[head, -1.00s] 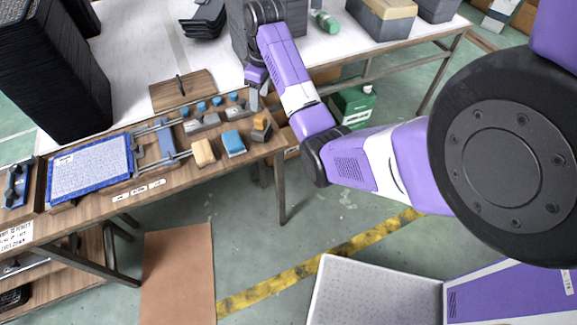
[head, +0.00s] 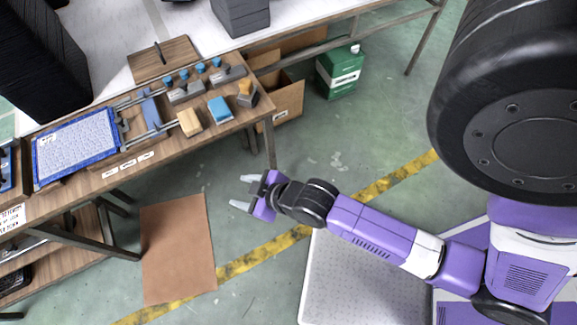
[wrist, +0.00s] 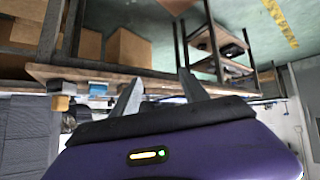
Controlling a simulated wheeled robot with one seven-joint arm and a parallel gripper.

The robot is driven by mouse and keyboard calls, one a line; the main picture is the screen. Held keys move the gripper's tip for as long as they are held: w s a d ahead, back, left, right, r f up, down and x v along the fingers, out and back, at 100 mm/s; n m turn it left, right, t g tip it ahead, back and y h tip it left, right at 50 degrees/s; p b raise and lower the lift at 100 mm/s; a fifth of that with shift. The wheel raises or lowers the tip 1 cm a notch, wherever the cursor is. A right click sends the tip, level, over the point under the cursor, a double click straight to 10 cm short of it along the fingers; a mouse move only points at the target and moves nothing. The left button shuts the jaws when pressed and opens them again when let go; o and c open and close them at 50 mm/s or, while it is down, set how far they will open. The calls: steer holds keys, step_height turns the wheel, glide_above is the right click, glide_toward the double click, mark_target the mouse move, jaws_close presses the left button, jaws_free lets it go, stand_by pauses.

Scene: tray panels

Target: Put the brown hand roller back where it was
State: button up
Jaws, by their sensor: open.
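I cannot make out a brown hand roller for certain in either view. A wooden board with a dark upright rod (head: 163,60) lies at the bench's back edge. A small grey block with an orange-brown top (head: 246,92) sits at the bench's right end; a similar yellowish piece (wrist: 60,103) shows at the left in the wrist view. My gripper (head: 243,191) is open and empty, over the floor in front of the bench's right end, apart from everything. Its two spread fingers (wrist: 158,80) show in the wrist view with nothing between them.
The wooden bench (head: 185,145) carries a blue-framed panel (head: 76,147), metal rails, a tan block (head: 189,122), a blue block (head: 220,109) and small blue-topped pieces.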

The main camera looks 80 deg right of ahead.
steer(key=s+a+r+t+y, duration=0.1)
steer(key=s+a+r+t, duration=0.1)
steer(key=s+r, duration=0.4)
steer(key=s+a+r+n+t+y, duration=0.1)
steer(key=s+a+r+t, duration=0.2)
steer(key=r, duration=1)
steer(key=s+a, duration=0.2)
steer(key=s, duration=0.2)
steer(key=shift+a+r+y, duration=0.25)
steer(key=shift+y, duration=0.05)
steer(key=shift+s, duration=0.1)
step_height(320, 180, down, 4)
steer(key=b, duration=0.3)
steer(key=shift+r, duration=0.25)
